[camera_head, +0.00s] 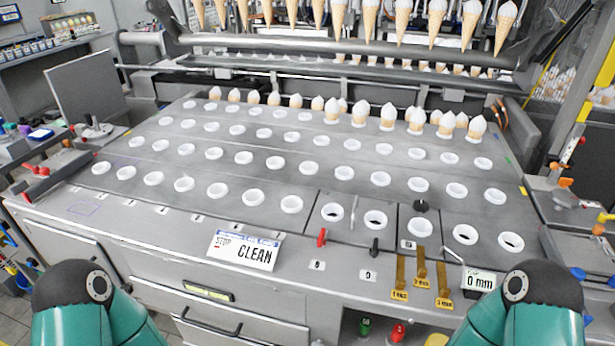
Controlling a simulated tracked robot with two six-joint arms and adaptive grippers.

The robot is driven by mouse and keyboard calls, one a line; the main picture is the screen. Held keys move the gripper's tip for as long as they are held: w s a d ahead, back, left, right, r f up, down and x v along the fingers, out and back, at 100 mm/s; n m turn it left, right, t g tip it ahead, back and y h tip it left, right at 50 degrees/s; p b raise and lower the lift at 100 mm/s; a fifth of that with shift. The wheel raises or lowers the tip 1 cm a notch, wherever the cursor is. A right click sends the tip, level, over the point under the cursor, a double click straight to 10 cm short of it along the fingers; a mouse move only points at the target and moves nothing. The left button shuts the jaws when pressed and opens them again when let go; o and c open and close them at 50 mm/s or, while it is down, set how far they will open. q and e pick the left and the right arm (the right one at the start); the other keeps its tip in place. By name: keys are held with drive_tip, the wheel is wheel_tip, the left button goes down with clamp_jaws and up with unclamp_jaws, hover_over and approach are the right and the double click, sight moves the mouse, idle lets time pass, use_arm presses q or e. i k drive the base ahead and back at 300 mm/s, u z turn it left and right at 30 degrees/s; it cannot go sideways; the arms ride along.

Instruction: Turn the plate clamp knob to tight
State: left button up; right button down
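A small black knob (421,206) stands on the right part of the grey plate (400,230), among white ring holders; it is likely the plate clamp knob. Its setting is too small to read. A red lever (322,238) and a black lever (375,247) stand near the plate's front edge. A grey upright lever (353,212) stands between ring holders. Two teal and black arm parts of mine show at the bottom left and bottom right. Neither gripper is in view.
A "STOP CLEAN" sign (243,251) stands on the front ledge. Brass gauges (421,268) hang at the front right beside a "0 mm" display (479,282). Ice cream cones stand at the back, with more hanging above (402,20). The left front holders are empty.

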sight(421, 206)
drive_tip(key=u, duration=0.4)
drive_tip(key=k, duration=1.85)
drive_tip(key=z, duration=0.4)
drive_tip(key=i, duration=1)
